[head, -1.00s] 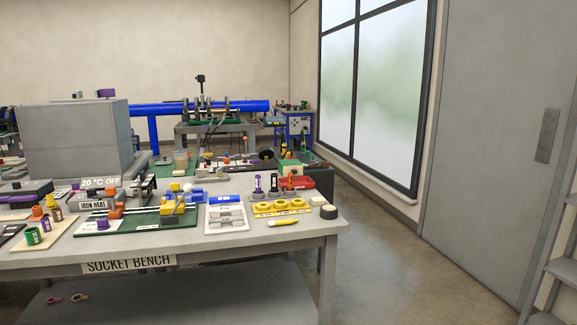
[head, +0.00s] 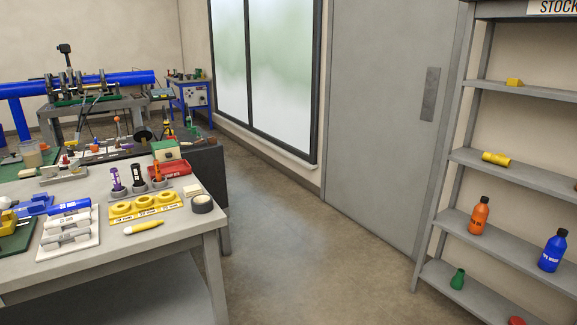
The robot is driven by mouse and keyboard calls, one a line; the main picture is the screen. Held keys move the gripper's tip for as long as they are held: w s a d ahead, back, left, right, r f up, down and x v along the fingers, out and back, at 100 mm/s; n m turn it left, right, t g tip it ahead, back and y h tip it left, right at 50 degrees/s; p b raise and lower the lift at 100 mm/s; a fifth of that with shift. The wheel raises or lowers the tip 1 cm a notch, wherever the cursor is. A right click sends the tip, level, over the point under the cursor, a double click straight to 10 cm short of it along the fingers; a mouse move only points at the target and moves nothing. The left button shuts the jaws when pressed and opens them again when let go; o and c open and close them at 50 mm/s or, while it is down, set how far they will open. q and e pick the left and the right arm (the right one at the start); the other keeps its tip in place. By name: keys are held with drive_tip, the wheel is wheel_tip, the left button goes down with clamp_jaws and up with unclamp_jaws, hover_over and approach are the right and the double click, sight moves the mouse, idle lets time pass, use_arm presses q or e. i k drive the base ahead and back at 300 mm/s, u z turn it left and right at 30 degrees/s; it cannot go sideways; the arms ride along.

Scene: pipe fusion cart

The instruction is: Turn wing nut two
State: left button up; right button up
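No wing nut can be made out at this distance. In the head view a long blue pipe (head: 118,78) runs across a machine with several dark upright clamps (head: 74,84) on a grey cart (head: 92,112) at the back left. Any wing nuts on those clamps are too small to tell. Neither of my grippers is in view.
The grey socket bench (head: 120,262) fills the lower left, with yellow rings (head: 146,201), a yellow-handled tool (head: 144,227) and a tape roll (head: 202,204) on it. A stock shelf (head: 510,174) stands at the right. Open floor (head: 300,240) lies between them, before a grey door (head: 385,110).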

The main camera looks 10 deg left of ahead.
sight(73, 166)
drive_tip(key=i, duration=5.65)
drive_tip(key=u, duration=4.2)
